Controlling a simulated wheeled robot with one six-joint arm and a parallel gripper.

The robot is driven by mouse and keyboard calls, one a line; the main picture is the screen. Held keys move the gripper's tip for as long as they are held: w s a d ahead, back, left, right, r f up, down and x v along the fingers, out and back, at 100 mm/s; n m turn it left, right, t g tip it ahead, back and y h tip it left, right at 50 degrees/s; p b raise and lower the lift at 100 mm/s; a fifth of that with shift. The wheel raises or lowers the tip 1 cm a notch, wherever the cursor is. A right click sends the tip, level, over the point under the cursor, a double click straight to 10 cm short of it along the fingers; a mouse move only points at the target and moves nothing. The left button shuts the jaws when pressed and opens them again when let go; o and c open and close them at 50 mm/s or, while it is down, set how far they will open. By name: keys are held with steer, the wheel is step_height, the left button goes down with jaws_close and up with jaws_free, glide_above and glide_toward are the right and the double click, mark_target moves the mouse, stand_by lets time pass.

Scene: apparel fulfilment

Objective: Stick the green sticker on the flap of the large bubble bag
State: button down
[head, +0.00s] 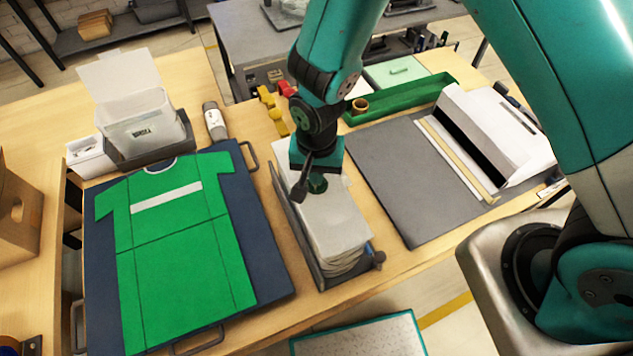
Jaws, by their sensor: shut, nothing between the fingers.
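A stack of whitish bags (335,238) lies in a narrow dark rack at the middle of the table; I take its top one for the large bubble bag. My gripper (299,194) is over the far part of this stack, pointing down, with its dark fingers shut and empty. A round dark green spot (318,184), probably the green sticker, shows right beside the fingers against the top bag. Whether it touches the fingers or lies flat on the bag cannot be told. The wrist hides the stack's far end, and the flap's edge is not distinct.
A green shirt lies on a dark blue board (268,270) at left. A clear bin (140,118) stands behind it. A green tray (425,98) lies behind.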

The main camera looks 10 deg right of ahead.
steer(key=shift+f+b, duration=0.95)
steer(key=shift+f, duration=0.25)
stand_by(2.0)
step_height(320, 180, up, 8)
steer(key=p, duration=0.6)
steer(key=shift+r, duration=0.15)
stand_by(0.6)
steer(key=s+d+r+n+y+b, duration=0.2)
steer(key=s+d+r+n+b, duration=0.1)
steer(key=s+r+n+b, duration=0.2)
steer(key=s+d+r+n+y+b, duration=0.2)
steer(key=s+d+r+n+b, duration=0.1)
steer(key=s+r+n+b, duration=0.2)
steer(key=s+r+b, duration=0.2)
steer(key=s+r, duration=0.2)
steer(key=shift+d+r+n, duration=0.15)
steer(key=shift+n, duration=0.25)
